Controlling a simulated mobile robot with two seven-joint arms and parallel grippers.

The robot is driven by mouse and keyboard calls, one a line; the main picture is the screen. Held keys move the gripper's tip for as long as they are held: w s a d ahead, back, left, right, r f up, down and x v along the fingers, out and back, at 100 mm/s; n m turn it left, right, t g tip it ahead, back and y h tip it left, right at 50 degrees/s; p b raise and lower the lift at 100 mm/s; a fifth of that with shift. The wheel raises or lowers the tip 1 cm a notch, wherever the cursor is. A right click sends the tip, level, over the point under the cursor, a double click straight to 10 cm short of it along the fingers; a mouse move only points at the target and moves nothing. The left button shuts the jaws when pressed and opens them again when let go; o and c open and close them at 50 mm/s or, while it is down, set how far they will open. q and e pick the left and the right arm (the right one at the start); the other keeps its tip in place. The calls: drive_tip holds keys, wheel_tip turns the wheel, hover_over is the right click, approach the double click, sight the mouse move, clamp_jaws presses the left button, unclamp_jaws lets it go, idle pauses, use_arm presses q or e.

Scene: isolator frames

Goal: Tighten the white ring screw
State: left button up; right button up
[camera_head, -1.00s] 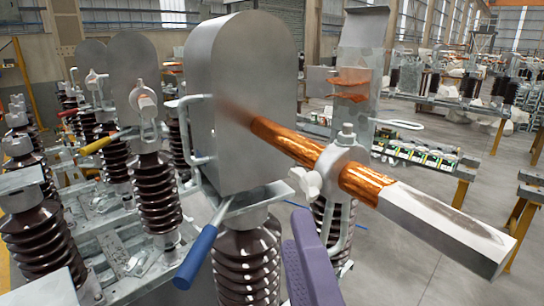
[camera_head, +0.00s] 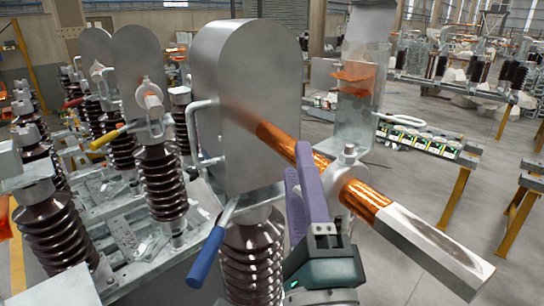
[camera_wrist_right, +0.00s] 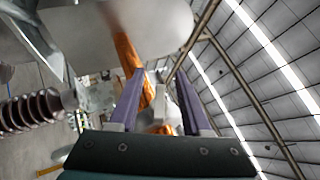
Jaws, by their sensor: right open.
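My right gripper (camera_head: 298,162) is in front of the clamp (camera_head: 344,172) on the copper bar (camera_head: 364,198), with its purple fingers pointing up. My left gripper is out of view.
A large grey metal housing (camera_head: 262,100) stands left of the clamp. A blue-handled lever (camera_head: 207,257) and a ribbed brown insulator (camera_head: 250,262) are close by, below the housing. The square metal end of the bar (camera_head: 440,250) sticks out to the right.

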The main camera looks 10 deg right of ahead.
clamp_jaws()
idle(0.3)
